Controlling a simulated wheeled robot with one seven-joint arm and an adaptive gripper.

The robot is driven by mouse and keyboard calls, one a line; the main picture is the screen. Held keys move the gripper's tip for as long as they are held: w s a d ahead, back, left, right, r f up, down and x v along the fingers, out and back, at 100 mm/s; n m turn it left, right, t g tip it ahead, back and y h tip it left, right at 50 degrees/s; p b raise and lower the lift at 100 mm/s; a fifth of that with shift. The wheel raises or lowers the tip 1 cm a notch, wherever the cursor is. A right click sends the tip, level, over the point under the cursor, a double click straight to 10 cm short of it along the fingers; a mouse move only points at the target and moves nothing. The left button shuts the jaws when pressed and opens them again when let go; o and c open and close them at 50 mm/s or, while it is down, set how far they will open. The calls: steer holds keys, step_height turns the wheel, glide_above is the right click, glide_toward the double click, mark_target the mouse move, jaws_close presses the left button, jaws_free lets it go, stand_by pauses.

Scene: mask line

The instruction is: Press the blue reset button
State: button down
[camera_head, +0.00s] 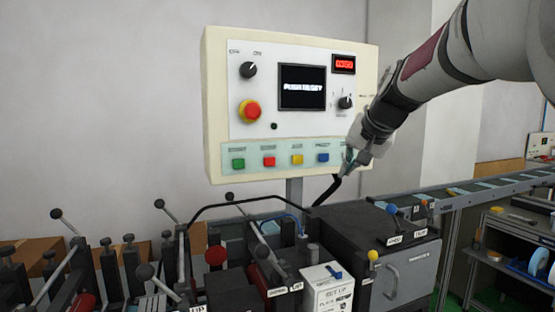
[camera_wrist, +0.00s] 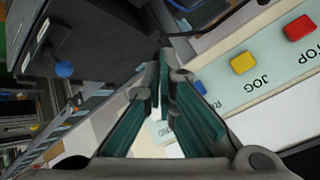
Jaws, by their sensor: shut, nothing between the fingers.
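The blue button (camera_head: 323,157) is at the right end of a row of coloured buttons on the pale green strip low on the control panel (camera_head: 216,110). In the wrist view the blue button (camera_wrist: 200,87) shows just right of the fingers, partly covered by one. My gripper (camera_head: 347,166) is in front of the panel's lower right, a little right of the blue button in the head view. Its teal-padded fingers (camera_wrist: 170,68) are shut with nothing between them. Whether the fingertips touch the panel cannot be told.
Yellow (camera_head: 297,159), red (camera_head: 269,161) and green (camera_head: 238,163) buttons share the strip. A red emergency knob (camera_head: 250,111) and a screen (camera_head: 302,87) are above. Below are machine levers and a dark grey box (camera_head: 400,270). A conveyor (camera_head: 480,192) runs off to the right.

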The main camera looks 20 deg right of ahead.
mark_target(328, 159)
steer(key=w+b, duration=0.1)
steer(key=w, duration=0.6)
steer(key=shift+w, duration=0.2)
stand_by(1.3)
steer(key=shift+w, duration=0.4)
steer(key=shift+w, duration=0.5)
stand_by(0.6)
steer(key=shift+s, duration=0.15)
stand_by(0.3)
steer(key=shift+s, duration=0.75)
steer(key=shift+s, duration=0.1)
steer(key=s+p, duration=0.1)
steer(key=s, duration=0.4)
steer(key=shift+p, duration=0.35)
